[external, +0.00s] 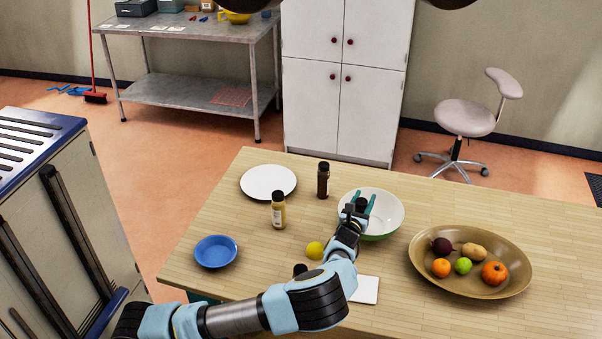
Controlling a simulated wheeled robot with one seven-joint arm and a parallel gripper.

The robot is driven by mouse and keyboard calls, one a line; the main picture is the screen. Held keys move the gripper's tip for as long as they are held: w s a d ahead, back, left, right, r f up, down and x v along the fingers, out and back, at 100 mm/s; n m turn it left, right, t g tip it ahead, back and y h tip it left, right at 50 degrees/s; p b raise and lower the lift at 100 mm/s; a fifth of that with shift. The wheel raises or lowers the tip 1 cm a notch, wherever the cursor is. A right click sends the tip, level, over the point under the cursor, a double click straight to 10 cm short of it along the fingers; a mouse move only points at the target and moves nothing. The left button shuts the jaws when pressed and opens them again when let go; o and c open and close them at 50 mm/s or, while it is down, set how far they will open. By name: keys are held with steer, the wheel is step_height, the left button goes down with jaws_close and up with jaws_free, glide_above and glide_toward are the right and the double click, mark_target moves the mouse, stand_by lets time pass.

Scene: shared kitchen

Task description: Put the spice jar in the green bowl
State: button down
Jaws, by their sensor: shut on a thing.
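The green bowl (390,214), white inside with a green outside, stands on the wooden table right of centre. My gripper (361,200) is over the left part of the bowl, fingers pointing away from the camera. It is shut on the spice jar (361,204), of which only a dark top shows between the teal fingers. The rest of the jar is hidden by the gripper. I cannot tell whether the jar touches the bowl.
A yellow-filled bottle (278,214), a dark bottle (323,181), a white plate (268,182), a blue bowl (215,251) and a lemon (315,250) stand left of my arm. A brown platter (450,286) with fruit and vegetables lies right. A white card (366,290) lies near my forearm.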

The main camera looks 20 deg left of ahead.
steer(key=shift+c, duration=1.9)
jaws_free()
steer(key=shift+f, duration=0.4)
steer(key=shift+w+r, duration=0.1)
steer(key=shift+r, duration=0.15)
steer(key=shift+r+p, duration=0.45)
steer(key=shift+r, duration=0.15)
steer(key=s+b, duration=0.1)
steer(key=s, duration=0.2)
steer(key=s+a+b, duration=0.1)
steer(key=s, duration=0.3)
steer(key=s+b, duration=0.1)
steer(key=s, duration=0.2)
steer(key=shift+s+a+f, duration=0.15)
steer(key=shift+s+f, duration=0.1)
steer(key=shift+s, duration=0.1)
steer(key=shift+s+a+r, duration=0.1)
steer(key=shift+s, duration=0.55)
